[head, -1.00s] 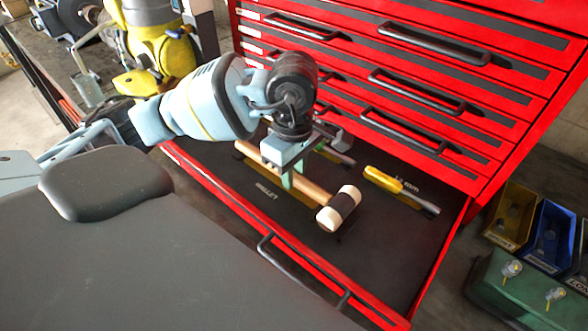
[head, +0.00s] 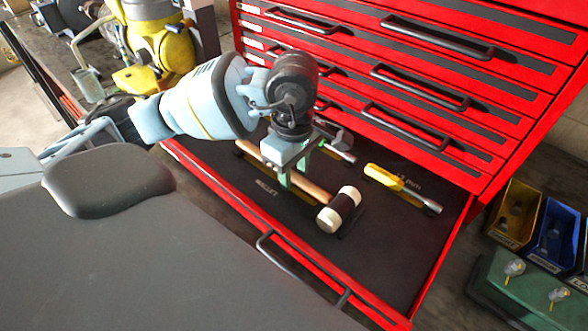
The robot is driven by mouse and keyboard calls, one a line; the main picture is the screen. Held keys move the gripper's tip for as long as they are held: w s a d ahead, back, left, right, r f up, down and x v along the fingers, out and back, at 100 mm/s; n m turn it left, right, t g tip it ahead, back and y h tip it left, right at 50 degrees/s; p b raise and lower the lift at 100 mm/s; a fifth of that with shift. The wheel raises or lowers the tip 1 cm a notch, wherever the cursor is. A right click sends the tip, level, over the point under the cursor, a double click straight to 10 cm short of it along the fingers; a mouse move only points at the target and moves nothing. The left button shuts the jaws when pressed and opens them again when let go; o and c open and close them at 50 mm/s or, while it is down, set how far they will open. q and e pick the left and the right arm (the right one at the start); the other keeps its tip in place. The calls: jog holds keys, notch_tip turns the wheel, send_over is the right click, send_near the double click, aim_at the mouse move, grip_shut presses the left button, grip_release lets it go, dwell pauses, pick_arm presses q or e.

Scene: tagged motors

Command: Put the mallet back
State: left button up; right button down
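The mallet (head: 341,210), with a wooden handle and a black head with cream faces, lies in the open bottom drawer (head: 380,268) of the red cabinet. It sits along the printed mallet label on the dark liner, its head toward the drawer's front right. My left gripper (head: 286,178) points down over the handle, and its green fingers close around it. The fingers and wrist hide part of the handle. I cannot tell whether the mallet rests fully on the liner. My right gripper is not in view.
A yellow-handled screwdriver (head: 402,187) lies to the right in the same drawer, and another tool (head: 340,152) is partly hidden behind my wrist. Closed drawers with black handles rise above. Yellow and blue bins (head: 551,235) stand at the right. A yellow machine (head: 160,50) stands at upper left.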

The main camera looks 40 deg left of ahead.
pick_arm(q)
jog(key=shift+o, duration=1.1)
jog(key=shift+f, duration=0.1)
notch_tip(320, 180, up, 8)
jog(key=shift+s+f, duration=0.1)
jog(key=shift+s, duration=0.05)
